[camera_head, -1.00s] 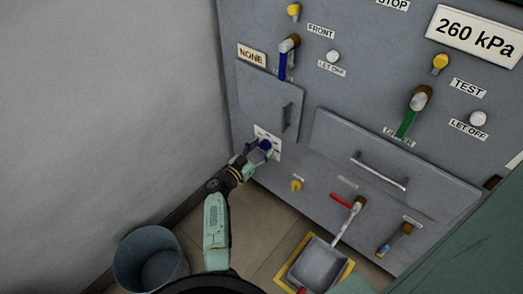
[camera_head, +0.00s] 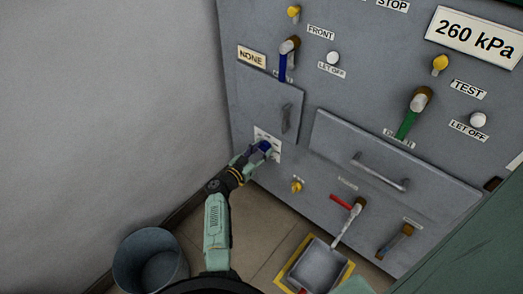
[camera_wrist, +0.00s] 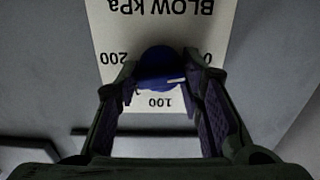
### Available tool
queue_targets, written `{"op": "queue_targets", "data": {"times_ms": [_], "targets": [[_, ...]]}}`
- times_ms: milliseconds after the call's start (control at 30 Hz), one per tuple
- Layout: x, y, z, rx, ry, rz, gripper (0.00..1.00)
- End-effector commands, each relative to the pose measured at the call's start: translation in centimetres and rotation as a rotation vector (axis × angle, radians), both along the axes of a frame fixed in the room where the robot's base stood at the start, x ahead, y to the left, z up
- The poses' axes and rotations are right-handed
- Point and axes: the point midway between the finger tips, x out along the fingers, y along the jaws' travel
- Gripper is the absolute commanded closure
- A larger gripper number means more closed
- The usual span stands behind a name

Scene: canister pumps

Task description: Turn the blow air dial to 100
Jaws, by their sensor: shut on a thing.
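The blue blow air dial (camera_wrist: 158,66) sits on a white plate (camera_wrist: 215,25) marked "BLOW kPa", upside down in the wrist view. There, 200 is at the left of the dial, 100 below it and 0 at the right. A pale pointer mark on the dial's right part points right, roughly towards the 0. My gripper (camera_wrist: 160,78) is shut on the dial, one finger on each side. In the head view the dial (camera_head: 265,146) is partly hidden by my gripper (camera_head: 258,153).
A drawer with a handle (camera_head: 381,172) is to the right of the dial, and a small door (camera_head: 262,98) is above it. A yellow knob (camera_head: 297,185) sits below right. A grey bucket (camera_head: 150,258) stands on the floor by the left wall.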

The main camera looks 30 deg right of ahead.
Motion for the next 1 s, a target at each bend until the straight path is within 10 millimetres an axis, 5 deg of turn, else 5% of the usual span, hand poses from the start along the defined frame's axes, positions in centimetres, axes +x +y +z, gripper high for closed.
{"op": "queue_targets", "data": {"times_ms": [467, 1000], "targets": [[0.16, 0.13, 0.05, 0.027, -0.078, 0.004, 0.93], [0.19, 0.16, 0.02, 0.181, -0.516, 0.005, 0.93]]}}
